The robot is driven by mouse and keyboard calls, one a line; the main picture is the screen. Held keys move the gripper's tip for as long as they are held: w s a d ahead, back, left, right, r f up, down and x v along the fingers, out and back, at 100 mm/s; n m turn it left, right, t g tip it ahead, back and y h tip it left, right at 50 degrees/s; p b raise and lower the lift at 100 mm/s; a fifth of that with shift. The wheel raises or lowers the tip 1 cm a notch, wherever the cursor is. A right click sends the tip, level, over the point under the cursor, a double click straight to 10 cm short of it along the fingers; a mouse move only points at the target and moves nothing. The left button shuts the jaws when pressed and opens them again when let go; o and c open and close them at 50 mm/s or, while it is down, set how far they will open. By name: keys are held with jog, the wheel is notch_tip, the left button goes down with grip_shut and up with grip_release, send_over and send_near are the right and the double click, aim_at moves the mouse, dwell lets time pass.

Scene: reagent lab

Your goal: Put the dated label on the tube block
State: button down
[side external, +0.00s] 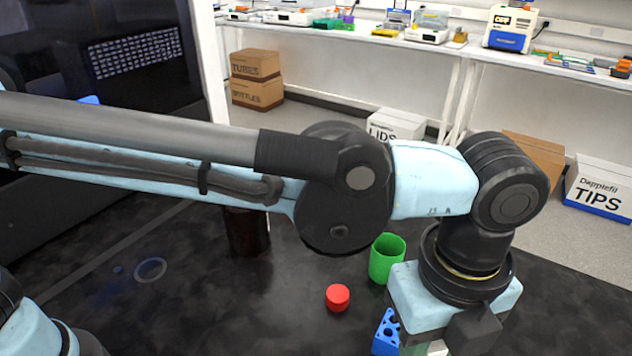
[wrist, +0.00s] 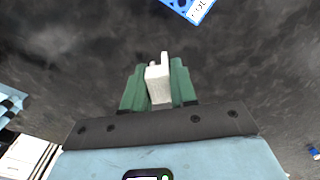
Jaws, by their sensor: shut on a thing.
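The blue tube block (side external: 384,335) with round holes stands on the dark bench at the bottom of the side view, partly hidden by my wrist. Its corner shows at the top of the wrist view (wrist: 178,4). A white label (wrist: 201,10) with dark writing is at that corner; I cannot tell whether it is stuck on. My gripper (wrist: 158,88) has green fingers shut on a small white piece (wrist: 160,82) with a narrow upright tip. I cannot read any date on this piece. It is apart from the block. In the side view my fingers are mostly hidden.
A red cap (side external: 338,298) and a green cup (side external: 387,259) stand near the block. A dark brown container (side external: 247,232) is partly behind my arm. A white striped thing (wrist: 27,156) is at the wrist view's lower left. The bench around the held piece is clear.

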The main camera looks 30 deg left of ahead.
jog(key=w+f, duration=0.1)
jog(key=w, duration=0.1)
jog(key=w+a+f, duration=0.1)
jog(key=w+f, duration=0.1)
jog(key=w, duration=0.1)
jog(key=w+f, duration=0.2)
jog(key=w, duration=0.1)
jog(key=shift+a, duration=0.3)
jog(key=shift+f, duration=1.95)
jog(key=shift+f, duration=0.15)
jog(key=c, duration=0.9)
grip_release()
